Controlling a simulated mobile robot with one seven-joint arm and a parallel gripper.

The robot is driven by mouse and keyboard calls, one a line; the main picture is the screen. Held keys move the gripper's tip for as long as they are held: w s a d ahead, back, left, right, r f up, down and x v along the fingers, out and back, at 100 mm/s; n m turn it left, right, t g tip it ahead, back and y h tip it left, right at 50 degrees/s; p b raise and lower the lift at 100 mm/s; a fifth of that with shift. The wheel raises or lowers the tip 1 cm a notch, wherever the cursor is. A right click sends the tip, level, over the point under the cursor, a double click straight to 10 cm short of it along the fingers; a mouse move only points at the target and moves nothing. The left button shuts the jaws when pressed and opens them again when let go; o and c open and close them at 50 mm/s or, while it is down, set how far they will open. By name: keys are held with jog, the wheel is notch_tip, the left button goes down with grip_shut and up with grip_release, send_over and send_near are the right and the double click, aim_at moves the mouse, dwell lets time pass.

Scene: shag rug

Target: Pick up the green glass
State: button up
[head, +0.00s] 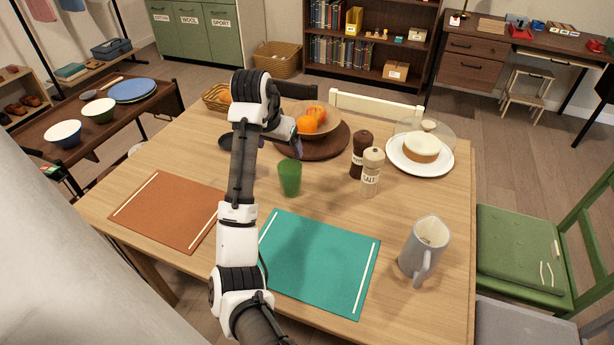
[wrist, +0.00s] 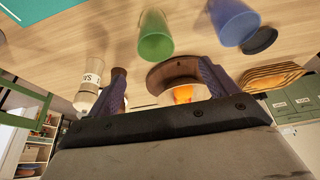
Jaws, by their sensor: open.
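The green glass (head: 289,179) stands upright on the wooden table, right of my forearm in the head view. In the wrist view the green glass (wrist: 155,37) appears at top centre, beyond my fingertips and apart from them. My gripper (wrist: 160,68) is open, with two purple fingers spread and nothing between them. In the head view my gripper (head: 296,146) is partly hidden by my wrist and sits above and behind the glass, near the fruit bowl.
A blue cup (wrist: 234,22) stands near the glass; my arm hides it in the head view. The fruit bowl (head: 330,123), pepper mill (head: 359,155), salt shaker (head: 371,172) and grey pitcher (head: 424,248) are on the table. The teal placemat (head: 318,262) is bare.

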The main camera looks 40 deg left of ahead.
jog(key=b, duration=0.2)
send_near(291, 171)
notch_tip(291, 171, down, 2)
jog(key=shift+s, duration=0.1)
jog(key=shift+d+p+x, duration=0.15)
jog(key=shift+p+x, duration=0.1)
jog(key=shift+x, duration=0.7)
jog(key=shift+d+p+x, duration=0.2)
jog(key=shift+p+x, duration=0.05)
jog(key=shift+x, duration=0.7)
jog(key=shift+d+p+x, duration=0.15)
jog(key=shift+p+x, duration=0.1)
jog(key=shift+x, duration=0.65)
jog(key=c, duration=1.2)
